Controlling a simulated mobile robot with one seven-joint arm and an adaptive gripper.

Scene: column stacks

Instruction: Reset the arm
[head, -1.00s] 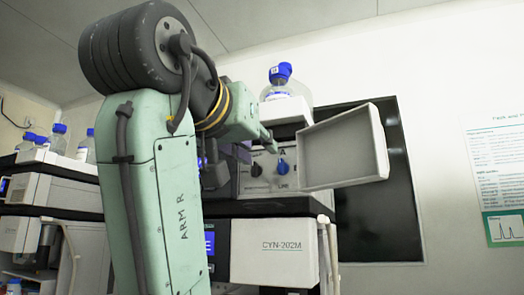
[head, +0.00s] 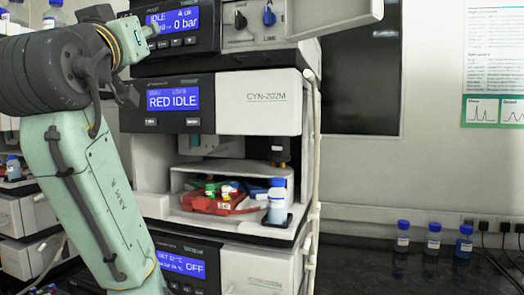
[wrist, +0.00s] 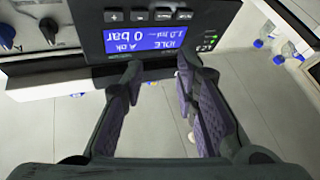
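My gripper (wrist: 160,66) is open and empty in the wrist view, its two dark fingers standing apart with floor visible between them. It is close to the pump module's blue display (wrist: 152,38), which appears upside down and reads IDLE and 0 bar. In the head view my teal arm stands at the left, bent at its dark joint. Its far end is at the upper left, in front of the pump module (head: 205,42). The fingers are not clear in the head view.
Below is a CYN-202M module (head: 264,97) reading RED IDLE, then a bay with vials in a red rack (head: 205,203) and a bottle (head: 277,203). An open panel (head: 340,14) juts out at the top. Several blue-capped bottles (head: 432,240) stand on the dark bench, right.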

